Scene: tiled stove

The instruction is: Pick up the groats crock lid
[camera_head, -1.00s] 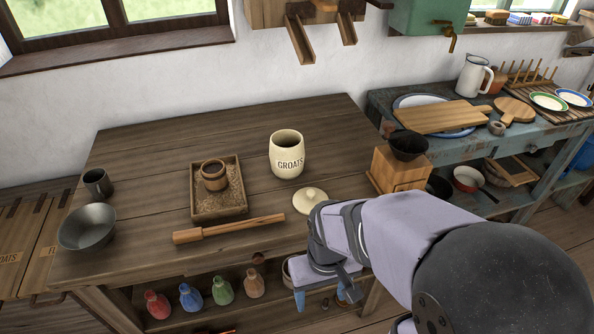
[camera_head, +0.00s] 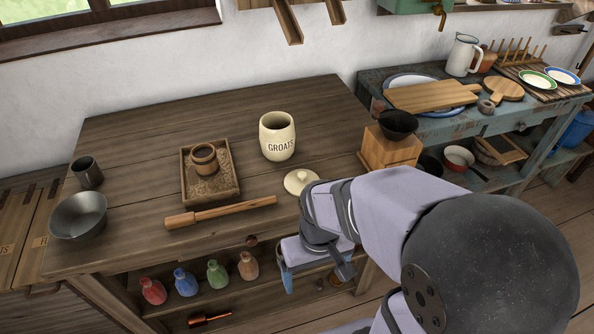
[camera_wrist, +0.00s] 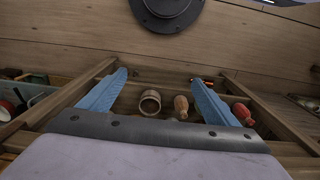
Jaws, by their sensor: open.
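The groats crock (camera_head: 277,138) is a cream jar lettered GROATS, standing upright and uncovered on the wooden table (camera_head: 130,150). Its cream lid (camera_head: 299,182), with a small knob, lies on the tabletop in front of the crock, just beyond my arm's wrist. My gripper (camera_head: 287,284) hangs at the table's front edge, below and nearer than the lid. In the wrist view its two blue fingers (camera_wrist: 160,77) are spread apart with nothing between them touching. The lid does not show in the wrist view.
A rolling-pin-like wooden tool (camera_head: 221,212) and a tray of grain (camera_head: 211,198) with a small wooden pot lie left of the lid. A wooden box (camera_head: 390,149) with a dark bowl stands right. Several coloured bottles (camera_head: 218,277) stand on the shelf below.

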